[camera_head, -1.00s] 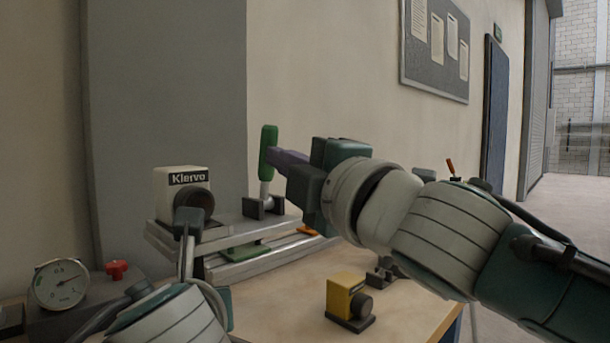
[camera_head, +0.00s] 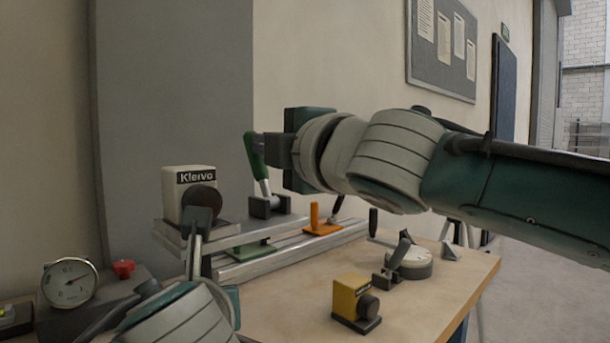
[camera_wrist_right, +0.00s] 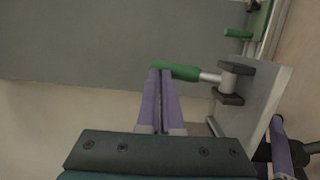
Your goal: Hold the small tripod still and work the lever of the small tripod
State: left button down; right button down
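A lever with a green handle (camera_head: 254,157) and a metal shaft rises from a dark bracket (camera_head: 264,206) on a raised grey plate (camera_head: 240,229). I take this for the small tripod, though no three legs show. The lever tilts left. My right gripper (camera_head: 268,145) is at the handle's right side, touching or nearly so. In the right wrist view, its purple fingers (camera_wrist_right: 160,74) lie close together at the end of the green handle (camera_wrist_right: 178,72). My left gripper (camera_head: 198,222) reaches up at the plate's front edge; its hold is unclear.
A white box marked Klervo (camera_head: 185,184) sits on the plate's left. An orange stop (camera_head: 322,223) is on the rail (camera_head: 285,255). A yellow box (camera_head: 354,300) and a round grey device (camera_head: 410,262) stand on the table. A gauge (camera_head: 70,283) is at left.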

pick_arm(q)
jog(key=shift+f, duration=0.1)
pick_arm(e)
jog(key=shift+r, duration=0.15)
dwell(0.3)
pick_arm(q)
jog(key=shift+s, duration=0.1)
pick_arm(e)
jog(key=shift+s+d+r, duration=0.1)
jog(key=shift+s, duration=0.05)
jog(key=s+d+r, duration=0.5)
jog(key=s+d, duration=0.2)
jog(key=s, duration=0.2)
jog(key=shift+s+d+r, duration=0.2)
jog(key=shift+s+r, duration=0.05)
jog(key=shift+s, duration=0.15)
pick_arm(q)
jog(key=shift+c, duration=2.2)
grip_release()
jog(key=shift+s, duration=0.1)
